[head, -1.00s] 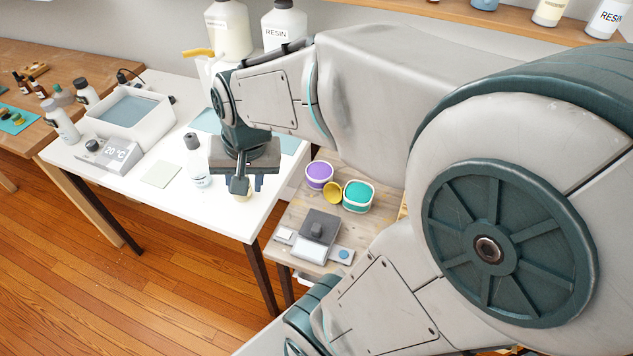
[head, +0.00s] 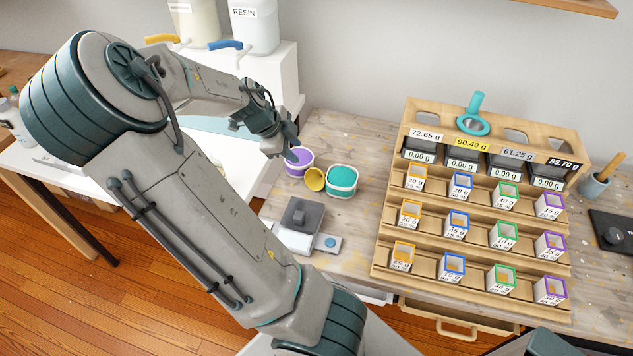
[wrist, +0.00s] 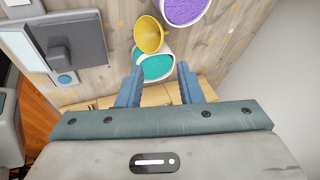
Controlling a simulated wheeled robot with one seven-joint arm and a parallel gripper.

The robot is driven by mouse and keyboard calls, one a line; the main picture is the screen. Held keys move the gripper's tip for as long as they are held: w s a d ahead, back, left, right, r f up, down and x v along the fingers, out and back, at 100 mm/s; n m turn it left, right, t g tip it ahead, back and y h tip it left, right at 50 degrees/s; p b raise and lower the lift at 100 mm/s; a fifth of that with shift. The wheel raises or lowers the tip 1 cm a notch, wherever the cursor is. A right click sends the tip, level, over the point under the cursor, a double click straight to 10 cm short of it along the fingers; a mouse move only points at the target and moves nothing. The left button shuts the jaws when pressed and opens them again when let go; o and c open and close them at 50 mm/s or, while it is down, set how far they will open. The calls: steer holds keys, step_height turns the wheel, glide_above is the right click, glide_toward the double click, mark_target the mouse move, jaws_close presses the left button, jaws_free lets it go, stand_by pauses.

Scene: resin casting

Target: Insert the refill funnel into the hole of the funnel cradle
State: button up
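A yellow funnel-shaped cup (head: 315,180) lies tilted on the wooden table, touching or close between a purple-filled tub (head: 299,161) and a teal-filled tub (head: 342,181). It shows in the wrist view (wrist: 149,34) with its wide mouth toward the camera. A teal ring with a handle (head: 473,124) sits on top of the wooden rack; I cannot tell whether this or the yellow piece is the refill funnel, nor which part is the cradle. My gripper (wrist: 159,82) is open and empty, its fingers pointing toward the teal tub.
The wooden rack (head: 385,240) with several small labelled boxes stands to the right. A grey device (head: 302,215) lies in front of the tubs. Resin jugs (head: 254,25) stand on a white block at the back. Bare table lies between tubs and rack.

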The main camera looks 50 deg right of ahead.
glide_above(314, 170)
steer(key=a, duration=0.3)
steer(key=f, duration=0.4)
steer(key=f+b, duration=0.1)
steer(key=f, duration=0.2)
steer(key=shift+w+d, duration=0.15)
steer(key=shift+d, duration=0.1)
steer(key=shift+w+x, duration=0.15)
steer(key=shift+x, duration=1.25)
steer(key=shift+w+x, duration=0.15)
steer(key=shift+x, duration=1.25)
steer(key=shift+s+a+f, duration=0.1)
steer(key=shift+c, duration=0.2)
jaws_close()
